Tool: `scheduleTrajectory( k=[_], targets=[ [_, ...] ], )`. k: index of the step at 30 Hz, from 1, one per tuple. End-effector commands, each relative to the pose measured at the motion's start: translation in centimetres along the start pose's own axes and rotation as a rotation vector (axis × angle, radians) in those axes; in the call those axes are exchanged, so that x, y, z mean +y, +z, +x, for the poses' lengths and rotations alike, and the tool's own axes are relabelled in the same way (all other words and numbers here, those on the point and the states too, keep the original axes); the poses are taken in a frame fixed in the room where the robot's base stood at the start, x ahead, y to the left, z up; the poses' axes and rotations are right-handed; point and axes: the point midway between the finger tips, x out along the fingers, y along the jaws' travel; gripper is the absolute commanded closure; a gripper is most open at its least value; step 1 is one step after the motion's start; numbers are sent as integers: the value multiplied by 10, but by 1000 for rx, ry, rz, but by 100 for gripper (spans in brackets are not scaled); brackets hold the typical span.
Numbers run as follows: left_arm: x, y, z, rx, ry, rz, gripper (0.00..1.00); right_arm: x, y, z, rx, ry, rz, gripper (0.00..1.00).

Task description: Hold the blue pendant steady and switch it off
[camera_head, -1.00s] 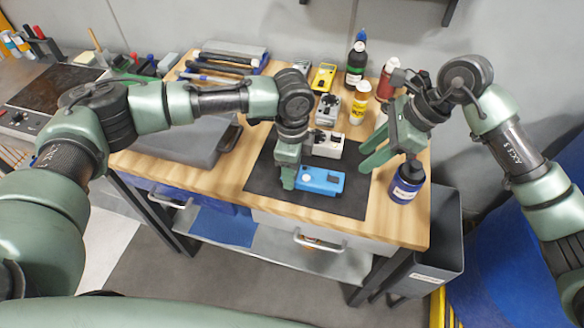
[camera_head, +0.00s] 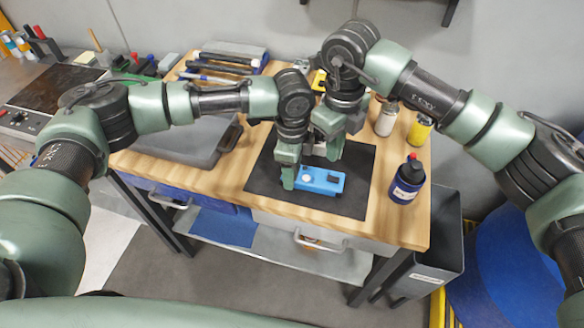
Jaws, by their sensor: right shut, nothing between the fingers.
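The blue pendant (camera_head: 322,184), a small box with a dark part and a pale round spot on top, lies on the dark mat (camera_head: 350,205). My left gripper (camera_head: 288,180) points down at the pendant's left end and appears to touch it. Its fingers overlap from this angle, so their opening does not show. My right gripper (camera_head: 335,157) is shut and empty, pointing down just behind the pendant's right half. Whether it touches the pendant cannot be told. My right arm hides most of the devices behind the pendant.
A dark blue bottle (camera_head: 407,180) stands right of the mat. A yellow bottle (camera_head: 419,130) and a red-and-white bottle (camera_head: 386,118) stand behind it. A grey case (camera_head: 185,140) lies at the left. A dark bin (camera_head: 440,245) stands beside the workbench (camera_head: 225,195).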

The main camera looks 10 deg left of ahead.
Motion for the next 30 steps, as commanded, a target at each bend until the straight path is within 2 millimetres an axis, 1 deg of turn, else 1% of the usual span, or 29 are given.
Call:
scheduleTrajectory(
  k=[6, 13, 18, 30],
  targets=[
    [0, 0, -1, 1, -1, 0, 100, 1, -1, 28, 2, 5, -2, 100],
    [0, -1, -1, 1, -1, 0, 100, 1, 0, 50, 0, 4, -3, 100],
    [0, -1, -1, 1, -1, 0, 100, 1, 0, 56, -1, 4, -3, 100],
    [0, 0, -1, 1, -1, 0, 100, 1, 0, 57, -1, 4, -4, 100]
  ],
)
